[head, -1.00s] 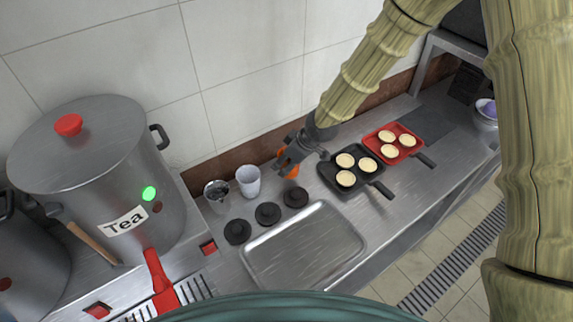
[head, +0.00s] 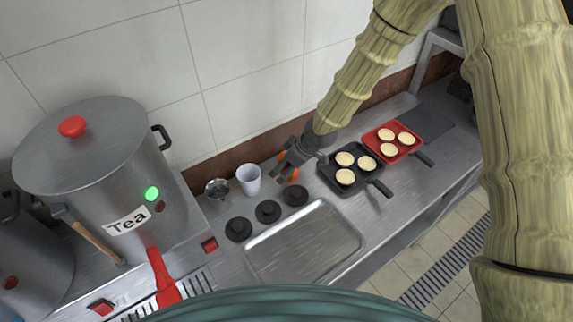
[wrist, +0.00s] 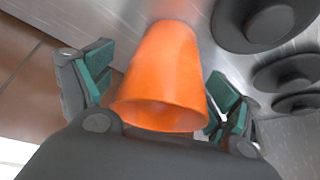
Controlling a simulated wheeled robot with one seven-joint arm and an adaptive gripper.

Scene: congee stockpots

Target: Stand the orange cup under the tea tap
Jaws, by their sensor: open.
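The orange cup (wrist: 160,75) stands between the fingers of my gripper (wrist: 158,92) in the wrist view, its wide open rim toward the camera. The fingers are open, one on each side, and a gap shows on the left; contact on the right is unclear. In the head view my gripper (head: 288,166) largely hides the cup; only orange patches (head: 293,175) show around the fingers. The steel tea pot (head: 120,180) is at the left, with a "Tea" label, a green light and a red tap (head: 162,276) over a slotted drip grate (head: 195,285).
A white cup (head: 249,182) and a clear glass (head: 216,188) stand left of my gripper. Several black knobs (head: 268,211) and an empty steel tray (head: 305,245) lie in front. Black (head: 335,182) and red (head: 415,148) pans with round cakes are to the right.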

